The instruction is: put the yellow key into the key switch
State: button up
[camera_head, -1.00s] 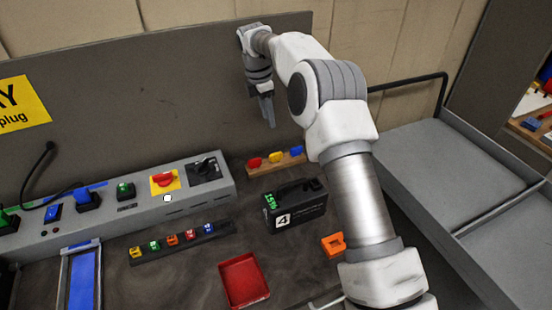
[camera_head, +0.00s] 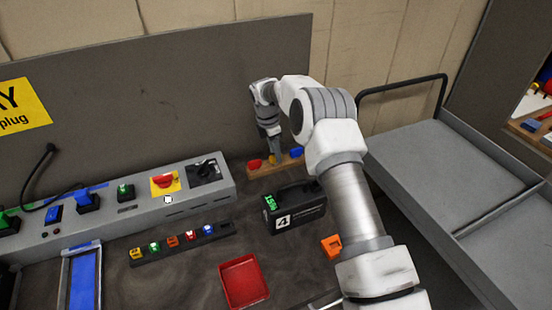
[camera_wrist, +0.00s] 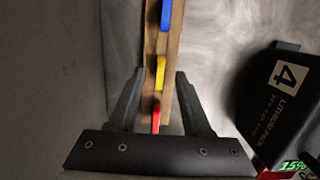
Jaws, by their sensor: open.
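The yellow key (camera_wrist: 160,73) stands in a wooden rack (camera_wrist: 174,62) between a red key (camera_wrist: 156,118) and a blue key (camera_wrist: 166,15). My gripper (camera_wrist: 159,80) is open and points down over the rack, with one finger on each side of the yellow key's line. I cannot tell how far the fingertips are above it. The key switch is likely the black plate with a dark knob (camera_head: 204,170) at the right end of the grey panel.
A black battery (camera_head: 296,206) marked 4 stands in front of the rack, and close by on the right in the wrist view (camera_wrist: 290,95). A red tray (camera_head: 243,281), an orange block (camera_head: 332,246) and a strip of small coloured pieces (camera_head: 182,243) lie on the bench.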

jog(key=shift+f, duration=0.35)
grip_shut()
jog(key=shift+r, duration=0.1)
